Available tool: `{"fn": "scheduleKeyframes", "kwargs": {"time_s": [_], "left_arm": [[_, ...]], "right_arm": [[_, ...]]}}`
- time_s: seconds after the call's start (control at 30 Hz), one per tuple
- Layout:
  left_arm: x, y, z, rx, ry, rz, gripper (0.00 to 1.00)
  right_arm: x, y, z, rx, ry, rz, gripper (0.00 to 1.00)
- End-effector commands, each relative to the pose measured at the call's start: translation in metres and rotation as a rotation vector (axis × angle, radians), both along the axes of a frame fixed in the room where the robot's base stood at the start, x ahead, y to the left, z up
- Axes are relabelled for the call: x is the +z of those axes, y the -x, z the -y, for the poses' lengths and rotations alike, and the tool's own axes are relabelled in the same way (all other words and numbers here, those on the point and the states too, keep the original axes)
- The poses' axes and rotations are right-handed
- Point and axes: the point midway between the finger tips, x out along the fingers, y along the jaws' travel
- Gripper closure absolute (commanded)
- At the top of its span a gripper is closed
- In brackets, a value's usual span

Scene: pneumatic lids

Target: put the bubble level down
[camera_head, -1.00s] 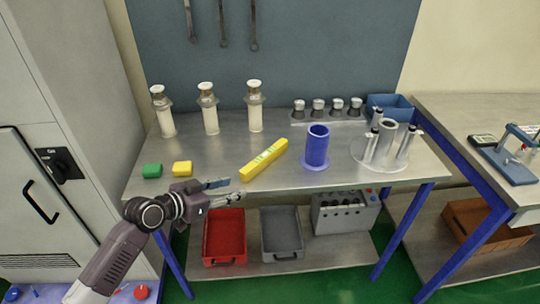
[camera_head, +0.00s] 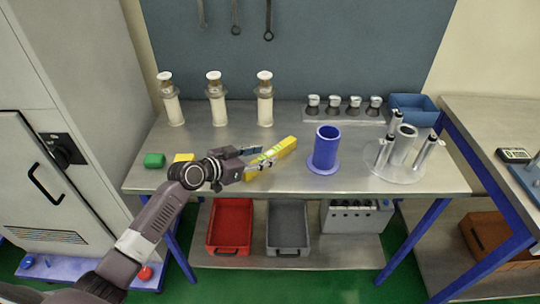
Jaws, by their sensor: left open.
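The yellow bubble level (camera_head: 284,147) lies slantwise on the steel workbench (camera_head: 222,141), its far end pointing up and right. My left gripper (camera_head: 264,158) reaches in from the left and is open at the level's near half, one finger on each side of it in the picture. The gripper hides part of the near half. I cannot tell whether the fingers touch it. My right gripper is not in view.
A blue flanged cylinder (camera_head: 326,149) stands just right of the level. Several white-capped cylinders stand behind. A clear-based fixture (camera_head: 398,174) is at the right.

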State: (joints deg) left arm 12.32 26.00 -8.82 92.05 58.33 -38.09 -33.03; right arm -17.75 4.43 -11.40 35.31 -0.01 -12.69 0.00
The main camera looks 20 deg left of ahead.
Motion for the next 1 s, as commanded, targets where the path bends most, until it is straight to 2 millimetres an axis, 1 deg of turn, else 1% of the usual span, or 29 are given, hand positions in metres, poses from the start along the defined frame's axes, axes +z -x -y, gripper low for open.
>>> {"fn": "scheduleKeyframes", "kwargs": {"time_s": [0.03,0.07,0.23,0.4,0.57,0.9,0.93,1.0], "left_arm": [[0.002,-0.007,0.004,0.001,0.005,-0.002,0.59],[0.0,-0.01,0.006,0.001,0.005,0.0,0.59],[-0.009,-0.024,0.013,0.0,0.003,-0.002,0.59],[-0.012,-0.027,0.015,0.0,0.0,0.0,0.59],[-0.012,-0.027,0.015,0.0,0.0,0.0,0.6],[-0.012,-0.027,0.015,0.0,0.0,0.0,0.98],[-0.012,-0.027,0.015,0.0,0.0,0.0,1.0],[-0.011,-0.027,0.015,0.0,0.0,0.001,1.0]], "right_arm": [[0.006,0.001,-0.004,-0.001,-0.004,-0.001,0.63],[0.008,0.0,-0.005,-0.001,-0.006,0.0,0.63],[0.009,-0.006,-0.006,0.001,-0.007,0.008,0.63],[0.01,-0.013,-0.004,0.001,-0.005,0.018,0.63],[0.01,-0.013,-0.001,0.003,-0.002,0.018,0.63],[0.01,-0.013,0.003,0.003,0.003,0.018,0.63],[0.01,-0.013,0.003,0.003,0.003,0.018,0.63],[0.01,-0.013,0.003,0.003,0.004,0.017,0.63]]}}
